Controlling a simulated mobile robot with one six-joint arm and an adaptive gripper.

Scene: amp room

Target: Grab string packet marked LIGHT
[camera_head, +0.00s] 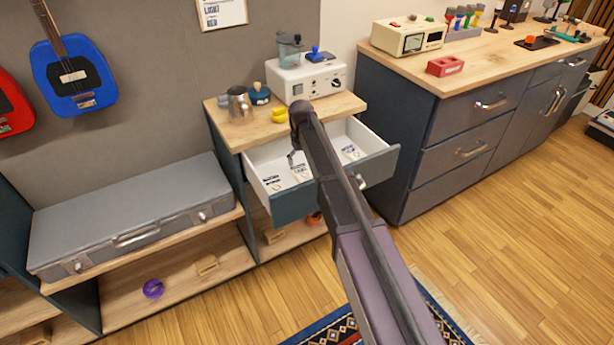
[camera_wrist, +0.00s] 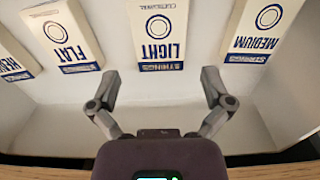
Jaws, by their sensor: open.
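The string packet marked LIGHT (camera_wrist: 158,36) lies in the drawer, a cream packet with blue print and a blue ring. In the wrist view it is at top centre, beyond and between the fingertips. My gripper (camera_wrist: 157,78) is open and empty above the drawer floor. No finger appears to touch the packet. A FLAT packet (camera_wrist: 62,35) lies left of it and a MEDIUM packet (camera_wrist: 262,30) right of it. In the head view my arm hides part of the open drawer (camera_head: 292,207) and most of my gripper.
Another packet (camera_wrist: 14,58) lies at the far left of the drawer. The drawer walls stand close around my gripper. On the cabinet top (camera_head: 240,135) are a metal mug (camera_head: 239,104), a yellow object (camera_head: 280,115) and a white machine (camera_head: 306,80).

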